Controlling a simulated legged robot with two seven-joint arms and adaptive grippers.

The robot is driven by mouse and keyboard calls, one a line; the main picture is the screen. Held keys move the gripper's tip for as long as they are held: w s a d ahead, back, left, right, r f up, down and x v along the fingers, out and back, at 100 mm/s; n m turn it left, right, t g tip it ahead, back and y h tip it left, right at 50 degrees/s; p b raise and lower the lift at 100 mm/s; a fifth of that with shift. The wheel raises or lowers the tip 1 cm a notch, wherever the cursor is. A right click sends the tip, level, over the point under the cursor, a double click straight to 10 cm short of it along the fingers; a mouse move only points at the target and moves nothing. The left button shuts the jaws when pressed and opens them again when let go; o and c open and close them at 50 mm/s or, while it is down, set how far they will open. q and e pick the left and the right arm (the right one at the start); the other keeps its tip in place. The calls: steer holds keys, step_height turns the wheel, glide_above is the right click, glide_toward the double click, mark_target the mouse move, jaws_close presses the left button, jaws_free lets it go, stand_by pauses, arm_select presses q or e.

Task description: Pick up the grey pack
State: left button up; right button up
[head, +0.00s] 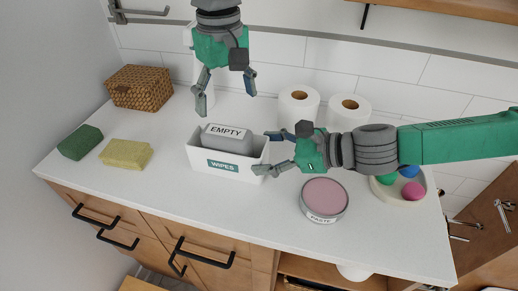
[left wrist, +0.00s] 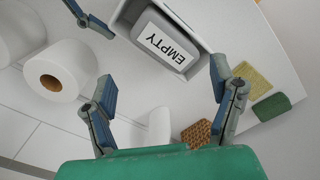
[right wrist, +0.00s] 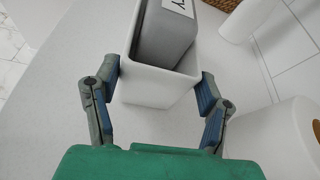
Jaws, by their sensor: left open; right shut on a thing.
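The grey pack (head: 228,146), labelled EMPTY, sits inside a white box (head: 198,163) labelled WIPES on the counter. The pack's top stands above the rim, and its lower part is hidden. My left gripper (head: 226,100) is open and empty above the pack, pointing down. In the left wrist view, the pack (left wrist: 165,40) lies ahead between and beyond its fingers (left wrist: 163,72). My right gripper (head: 262,153) is shut on the right end of the white box. In the right wrist view, its fingers (right wrist: 160,72) flank the end of the box (right wrist: 150,92), with the pack (right wrist: 163,38) inside.
Two paper rolls (head: 298,105) (head: 349,110) stand behind my right gripper. A wicker basket (head: 139,88), yellow sponge (head: 126,153) and green sponge (head: 80,142) are at left. A pink-topped paste tin (head: 324,198) and a dish of coloured balls (head: 412,190) are at right.

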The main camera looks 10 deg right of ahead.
mark_target(227, 131)
arm_select(q)
steer(key=shift+o, duration=1)
steer(key=shift+a+m, duration=0.2)
steer(key=shift+m, duration=0.3)
steer(key=shift+a+m, duration=0.2)
steer(key=shift+m, duration=0.5)
steer(key=m, duration=0.4)
steer(key=shift+a+r, duration=0.15)
steer(key=shift+m, duration=1.2)
steer(key=m, duration=0.6)
steer(key=shift+w+d+r+m, duration=0.1)
steer(key=shift+d+r+m, duration=0.15)
steer(key=shift+d+m, duration=0.2)
steer(key=shift+m, duration=1.05)
steer(key=m, duration=0.4)
steer(key=shift+r, duration=0.15)
steer(key=m, duration=0.7)
steer(key=shift+w+a+r, duration=0.15)
steer(key=shift+a, duration=0.2)
steer(key=m, duration=0.4)
steer(key=shift+r, duration=0.1)
step_height(227, 131, down, 6)
steer(key=m, duration=1.3)
steer(key=shift+w+r, duration=0.15)
steer(key=shift+r, duration=0.05)
steer(key=shift+s+f, duration=0.2)
steer(key=shift+f, duration=1.25)
steer(key=shift+s+f, duration=0.15)
steer(key=shift+f, duration=1.3)
steer(key=c, duration=0.7)
